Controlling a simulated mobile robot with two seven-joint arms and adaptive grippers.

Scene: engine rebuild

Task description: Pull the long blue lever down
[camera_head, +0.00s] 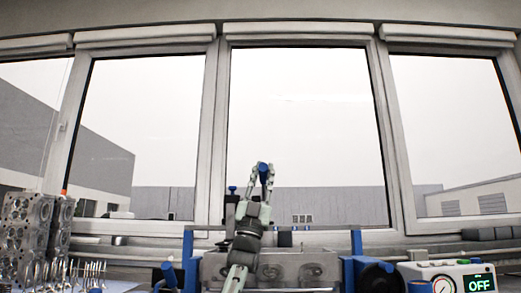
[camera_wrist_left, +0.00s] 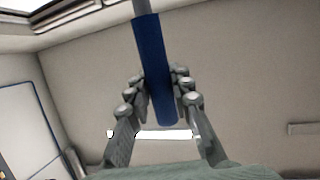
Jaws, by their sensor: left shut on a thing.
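The long blue lever shows as a blue grip (camera_wrist_left: 154,75) on a grey rod in the left wrist view, reaching in from the top. In the head view its blue end (camera_head: 264,172) stands upright between my left gripper's fingers. My left gripper (camera_head: 262,178) is shut on the lever, with fingers on both sides of the blue grip; it also shows in the left wrist view (camera_wrist_left: 158,92). My left arm hides the lower part of the lever in the head view. My right gripper is in neither view.
A blue-framed fixture with a grey engine block (camera_head: 300,268) stands behind my arm. A control box (camera_head: 448,277) reading OFF is at the right. Metal engine parts (camera_head: 28,235) stand at the left. Large windows (camera_head: 305,120) fill the back.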

